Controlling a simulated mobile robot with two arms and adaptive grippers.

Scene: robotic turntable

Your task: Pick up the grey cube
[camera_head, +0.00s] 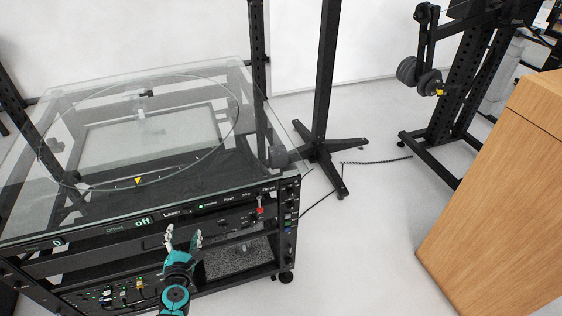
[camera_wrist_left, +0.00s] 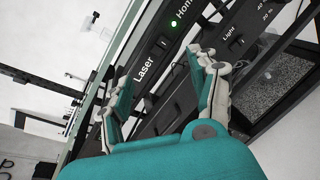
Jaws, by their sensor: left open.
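My left gripper (camera_head: 183,236) is open and empty in front of the turntable's front panel, lower than the glass and to the left of the cube. In the left wrist view the open fingers (camera_wrist_left: 157,88) frame the panel with the "Laser" label, with nothing between them. The cube cannot be made out in that view. My right gripper is not in view.
The black turntable frame holds a control panel (camera_head: 150,219) and open shelves below. A black stand (camera_head: 325,150) with splayed feet is behind it at the right. A wooden cabinet (camera_head: 500,210) stands far right. The floor between them is mostly clear, with a cable lying there.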

